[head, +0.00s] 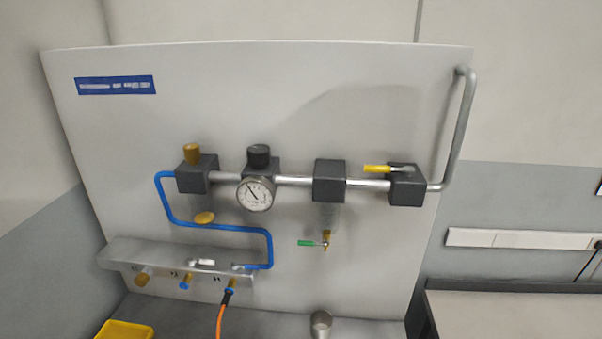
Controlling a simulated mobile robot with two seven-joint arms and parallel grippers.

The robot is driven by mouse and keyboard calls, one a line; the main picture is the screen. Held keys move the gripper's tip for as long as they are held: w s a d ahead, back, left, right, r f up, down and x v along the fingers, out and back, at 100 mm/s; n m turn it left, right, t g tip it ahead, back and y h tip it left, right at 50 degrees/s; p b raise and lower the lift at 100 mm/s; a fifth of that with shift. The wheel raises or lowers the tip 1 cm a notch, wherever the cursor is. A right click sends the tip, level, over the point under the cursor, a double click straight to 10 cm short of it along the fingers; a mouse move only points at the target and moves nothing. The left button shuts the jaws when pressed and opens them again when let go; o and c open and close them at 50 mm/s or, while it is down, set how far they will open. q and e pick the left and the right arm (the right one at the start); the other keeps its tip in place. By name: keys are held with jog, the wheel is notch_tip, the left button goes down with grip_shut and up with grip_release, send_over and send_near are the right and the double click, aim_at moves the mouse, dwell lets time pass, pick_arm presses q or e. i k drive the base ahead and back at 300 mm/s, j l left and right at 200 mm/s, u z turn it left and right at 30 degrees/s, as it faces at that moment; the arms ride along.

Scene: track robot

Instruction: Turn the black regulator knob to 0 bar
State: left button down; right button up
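The black regulator knob (259,156) sits upright on top of a dark regulator block (268,170) in the middle of the pipe line on the panel. A round white pressure gauge (255,194) is fixed at the front of that block. Its dark needle points to the upper left; the scale is too small to read. Neither gripper shows in the head view, and nothing touches the knob.
Beside the regulator are a block with a brass cap (192,154), a filter block (329,181) and a valve with a yellow lever (377,169). A green-handled drain (306,243) hangs below. A manifold (180,263), orange hose (221,318) and yellow bin (125,330) are lower left.

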aim_at(258, 156)
jog(key=i+l+u, duration=0.1)
jog(key=u, duration=0.4)
jog(key=i+l+u, duration=0.1)
jog(key=u, duration=0.35)
jog(key=i+l+u, duration=0.1)
jog(key=u, duration=0.4)
